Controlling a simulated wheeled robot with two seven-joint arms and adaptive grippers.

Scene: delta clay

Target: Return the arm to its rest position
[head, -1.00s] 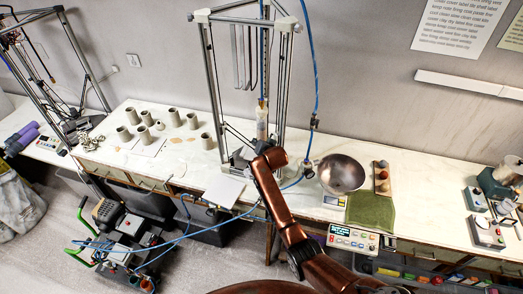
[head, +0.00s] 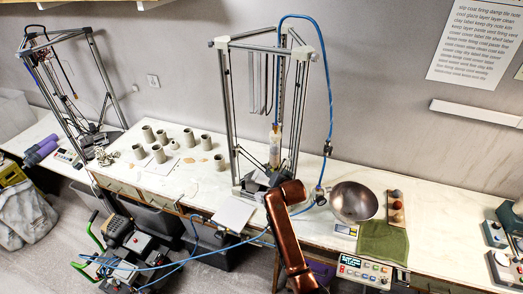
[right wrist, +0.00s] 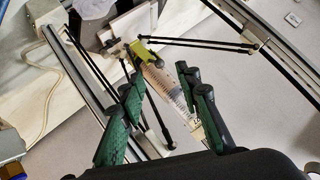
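My copper-coloured arm (head: 289,235) rises from the bottom of the head view, its bend in front of the middle delta printer's base. My left gripper is out of view.
The middle delta printer (head: 229,110) stands on the long white bench, with several grey cups (head: 188,137) to its left. A metal bowl (head: 354,201), green cloth (head: 383,241) and control panel (head: 364,270) are to the right. A blue hose (head: 329,100) loops beside the printer.

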